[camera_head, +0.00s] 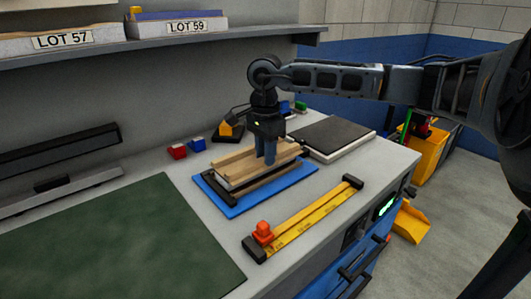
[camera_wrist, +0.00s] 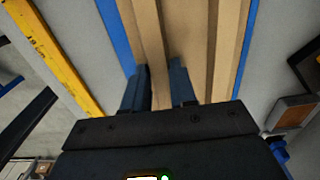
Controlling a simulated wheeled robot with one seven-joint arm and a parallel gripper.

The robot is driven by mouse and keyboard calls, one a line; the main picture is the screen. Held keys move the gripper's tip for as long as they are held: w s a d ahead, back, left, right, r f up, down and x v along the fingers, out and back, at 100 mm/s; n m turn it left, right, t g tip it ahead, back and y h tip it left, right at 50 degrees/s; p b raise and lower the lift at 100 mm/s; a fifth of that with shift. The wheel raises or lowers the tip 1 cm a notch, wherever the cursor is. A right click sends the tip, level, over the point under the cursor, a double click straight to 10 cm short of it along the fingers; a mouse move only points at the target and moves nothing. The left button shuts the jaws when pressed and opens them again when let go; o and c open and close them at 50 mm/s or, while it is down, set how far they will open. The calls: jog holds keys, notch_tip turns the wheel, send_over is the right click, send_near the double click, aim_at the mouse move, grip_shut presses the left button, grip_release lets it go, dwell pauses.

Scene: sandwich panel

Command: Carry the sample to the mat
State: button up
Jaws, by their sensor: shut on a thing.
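A long pale wooden piece, which I take for the sample (camera_head: 273,172), lies among wooden strips on a blue base (camera_head: 222,206). My gripper (camera_head: 265,162) points straight down over its middle, fingers shut on a narrow upright wooden strip. In the wrist view, the strip (camera_wrist: 150,30) runs between my two fingers (camera_wrist: 159,78), with more wood close on the right. Whether the piece is lifted off the base cannot be told. A dark green mat (camera_head: 125,245) lies flat and bare at the front left of the bench.
A yellow ruler (camera_head: 305,217) with black ends and an orange block lies in front of the base. A dark-topped slab (camera_head: 332,136) lies behind right. Small red and blue blocks (camera_head: 178,151) stand behind left. A shelf with bins (camera_head: 60,42) hangs above.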

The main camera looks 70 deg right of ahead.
grip_shut()
jog(key=shift+r+p, duration=1.2)
jog(key=shift+r, duration=2.55)
jog(key=w+a+b, duration=0.3)
jog(key=w+a, duration=0.2)
jog(key=a, duration=0.5)
jog(key=shift+w+a+b, duration=0.3)
jog(key=shift+w+b, duration=0.1)
jog(key=w+a+b, duration=0.4)
jog(key=w+a, duration=0.1)
jog(key=a, duration=0.5)
jog(key=shift+w+a, duration=0.25)
jog(key=shift+w, duration=0.1)
